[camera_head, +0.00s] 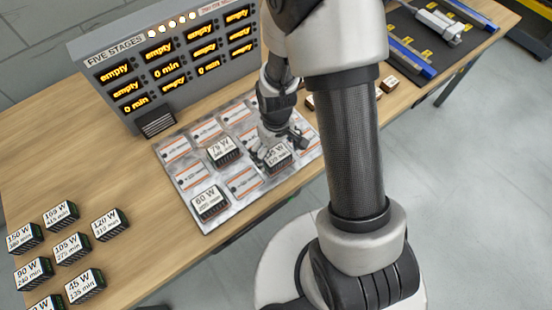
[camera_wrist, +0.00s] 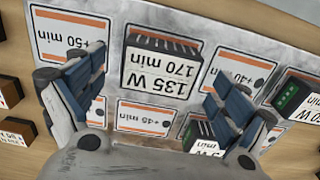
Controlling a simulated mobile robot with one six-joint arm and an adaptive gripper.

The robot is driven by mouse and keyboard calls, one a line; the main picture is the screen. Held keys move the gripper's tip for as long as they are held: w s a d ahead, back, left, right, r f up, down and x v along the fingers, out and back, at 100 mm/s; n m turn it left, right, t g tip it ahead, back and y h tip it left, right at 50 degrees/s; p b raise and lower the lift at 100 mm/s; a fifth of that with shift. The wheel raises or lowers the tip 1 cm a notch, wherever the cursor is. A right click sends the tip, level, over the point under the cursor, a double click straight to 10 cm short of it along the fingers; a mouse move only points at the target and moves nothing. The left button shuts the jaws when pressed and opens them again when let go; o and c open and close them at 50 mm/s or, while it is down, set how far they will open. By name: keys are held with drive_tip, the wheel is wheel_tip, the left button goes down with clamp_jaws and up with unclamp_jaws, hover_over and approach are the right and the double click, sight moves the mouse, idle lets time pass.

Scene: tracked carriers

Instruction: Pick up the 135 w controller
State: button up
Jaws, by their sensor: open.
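The 135 W controller (camera_wrist: 160,70), a dark block with a white label reading 135 W, 170 min, sits on the metal tray (camera_wrist: 185,20) in the wrist view. My gripper (camera_wrist: 155,88) is open and empty, its blue-padded fingers spread wide to the left and right of it, nearer the bottom of the picture. In the head view a controller with a partly hidden label, apparently the same one (camera_head: 278,160), lies under my gripper (camera_head: 281,146). Whether the fingers touch it cannot be told.
The 75 W controller (camera_head: 224,152) and 60 W controller (camera_head: 209,203) share the tray. Several controllers stand at the lower left of the wooden table. A display panel (camera_head: 165,60) stands behind the tray. My arm hides part of the table to the right.

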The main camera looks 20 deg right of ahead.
wheel_tip(320, 180, down, 2)
drive_tip(key=shift+f, duration=0.1)
drive_tip(key=shift+c, duration=0.5)
drive_tip(key=c, duration=1.3)
